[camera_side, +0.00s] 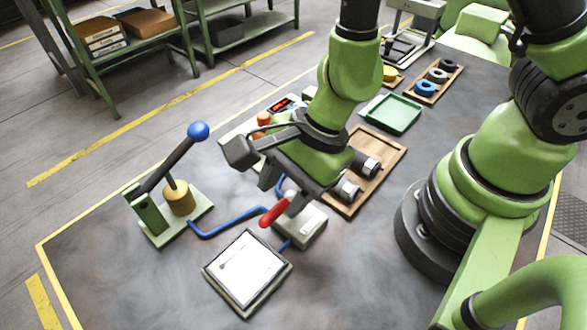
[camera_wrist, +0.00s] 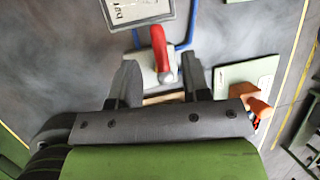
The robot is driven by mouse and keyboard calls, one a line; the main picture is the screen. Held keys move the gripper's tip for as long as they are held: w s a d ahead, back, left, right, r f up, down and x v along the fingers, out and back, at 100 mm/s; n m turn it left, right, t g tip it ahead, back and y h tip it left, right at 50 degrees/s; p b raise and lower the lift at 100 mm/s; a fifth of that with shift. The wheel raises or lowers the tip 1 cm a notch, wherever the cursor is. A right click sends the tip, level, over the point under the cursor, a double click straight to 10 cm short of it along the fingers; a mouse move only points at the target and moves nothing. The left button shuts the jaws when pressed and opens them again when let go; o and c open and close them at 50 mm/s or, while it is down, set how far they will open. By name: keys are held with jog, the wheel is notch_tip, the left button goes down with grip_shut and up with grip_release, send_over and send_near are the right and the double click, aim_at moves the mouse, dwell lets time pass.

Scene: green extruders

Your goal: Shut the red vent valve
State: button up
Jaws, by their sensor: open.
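The red vent valve handle (camera_side: 275,211) sticks out from a pale valve block (camera_side: 303,229) in front of my gripper (camera_side: 284,192). In the wrist view the red handle (camera_wrist: 159,48) runs upward from the pale block (camera_wrist: 150,74). My gripper (camera_wrist: 160,82) is open there, with one finger on each side of the block's near part. The handle lies mostly beyond the fingertips, near the middle of the gap. I cannot tell whether a finger touches the block. My gripper hides part of the block in the side view.
A hand pump (camera_side: 179,198) with a blue-knobbed lever stands left; a blue hose (camera_side: 228,224) runs from it to the block. A wooden tray (camera_side: 381,167) with metal parts and a green tray (camera_side: 391,113) lie behind.

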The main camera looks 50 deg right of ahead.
jog(key=shift+v, duration=2)
